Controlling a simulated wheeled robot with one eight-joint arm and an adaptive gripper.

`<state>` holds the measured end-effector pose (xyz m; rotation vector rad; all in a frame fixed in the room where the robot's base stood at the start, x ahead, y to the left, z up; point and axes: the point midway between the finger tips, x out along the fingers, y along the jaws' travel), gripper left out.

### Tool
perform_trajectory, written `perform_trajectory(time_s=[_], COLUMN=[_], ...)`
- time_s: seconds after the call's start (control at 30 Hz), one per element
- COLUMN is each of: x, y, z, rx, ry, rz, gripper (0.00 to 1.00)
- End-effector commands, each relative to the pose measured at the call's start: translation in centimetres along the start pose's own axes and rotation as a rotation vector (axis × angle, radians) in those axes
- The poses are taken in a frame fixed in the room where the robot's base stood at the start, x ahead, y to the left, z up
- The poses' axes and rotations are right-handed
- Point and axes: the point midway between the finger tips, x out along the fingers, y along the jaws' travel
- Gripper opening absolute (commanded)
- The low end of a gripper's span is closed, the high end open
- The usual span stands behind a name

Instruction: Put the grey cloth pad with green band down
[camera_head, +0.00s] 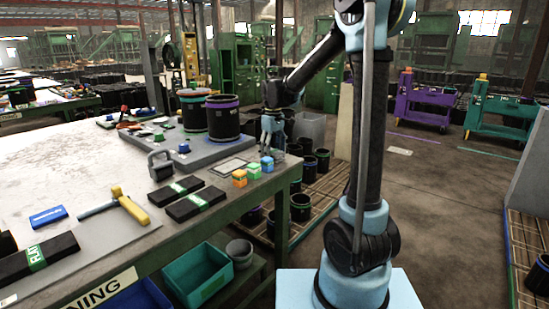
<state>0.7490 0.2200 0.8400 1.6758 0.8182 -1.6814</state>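Two dark grey, flat pads with green bands lie on the near right part of the table: one pad (163,194) and, just in front of it, another pad (209,196). I cannot tell which, if either, is the task's grey cloth pad. My gripper (271,143) points down near the table's right edge, behind the small coloured blocks and right of the purple-rimmed black sleeve. Its fingers are small and partly merged with the background. I cannot see whether they are open or hold anything.
Orange (239,178), green (253,171) and blue (267,164) blocks stand near the table corner. Two black sleeves stand on a grey tray (199,153). Bare table lies at left.

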Motion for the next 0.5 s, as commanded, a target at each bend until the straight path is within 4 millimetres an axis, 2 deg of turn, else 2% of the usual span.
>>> perform_trajectory(time_s=[0.3,0.5], x=[-5.7,-8.8], y=[0.0,0.0], z=[0.0,0.0], rx=[0.0,0.0], ry=[0.0,0.0], rz=[0.0,0.0], gripper=[0.74,0.74])
